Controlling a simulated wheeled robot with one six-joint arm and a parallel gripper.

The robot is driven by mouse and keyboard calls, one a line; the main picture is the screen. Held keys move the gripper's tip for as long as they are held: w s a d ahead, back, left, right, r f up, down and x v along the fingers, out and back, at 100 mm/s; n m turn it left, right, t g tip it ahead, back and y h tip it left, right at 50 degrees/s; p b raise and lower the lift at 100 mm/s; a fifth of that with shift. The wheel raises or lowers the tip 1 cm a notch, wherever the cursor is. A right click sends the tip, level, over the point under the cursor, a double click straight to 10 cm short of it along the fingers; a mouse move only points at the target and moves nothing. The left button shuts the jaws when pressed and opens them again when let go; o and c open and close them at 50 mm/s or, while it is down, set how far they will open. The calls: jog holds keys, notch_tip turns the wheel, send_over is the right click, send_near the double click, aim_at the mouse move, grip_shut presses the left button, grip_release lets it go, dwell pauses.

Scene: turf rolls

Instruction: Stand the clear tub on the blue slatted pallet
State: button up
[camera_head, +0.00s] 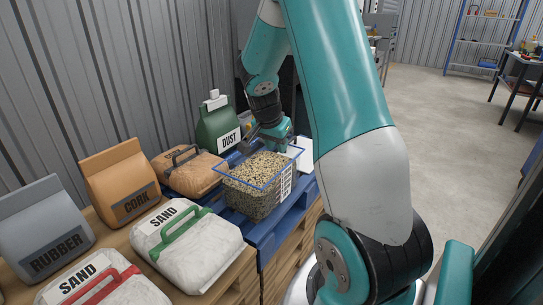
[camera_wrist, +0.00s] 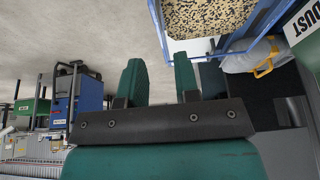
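The clear tub (camera_head: 258,196), filled with speckled tan granules and edged with a blue rim, stands upright on the blue slatted pallet (camera_head: 264,242). Its underside is hidden, so full contact cannot be checked. In the wrist view the tub's granules (camera_wrist: 205,16) and rim show at the top right. My gripper (camera_head: 272,135) is at the tub's far side, close to the rim. In the wrist view my gripper (camera_wrist: 158,75) has its two green fingers apart with nothing clearly between them. The right fingertip overlaps the tub's near edge in the picture; touching cannot be told.
A green DUST jug (camera_head: 218,125) stands behind the tub. Floor right is open.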

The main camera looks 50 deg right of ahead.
jog(key=a+r+n+t+y, duration=0.15)
jog(key=a+n, duration=0.25)
jog(key=a, duration=0.4)
jog(key=a+r+n+y, duration=0.2)
jog(key=a+r+n, duration=0.1)
jog(key=a, duration=0.5)
jog(key=a+r+n+t+y, duration=0.15)
jog(key=a+n, duration=0.25)
jog(key=a, duration=0.4)
jog(key=s+a+r+n+g+y, duration=0.1)
jog(key=s+a+r+n+y, duration=0.1)
jog(key=s+a+n, duration=0.4)
jog(key=s+a+r+n+g+y, duration=0.1)
jog(key=s+a+r+n+g, duration=0.1)
jog(key=s+a+n, duration=0.5)
jog(key=s+a+r, duration=0.1)
jog(key=s+a, duration=0.3)
jog(key=a, duration=0.1)
jog(key=shift+y, duration=0.4)
jog(key=shift+a, duration=0.15)
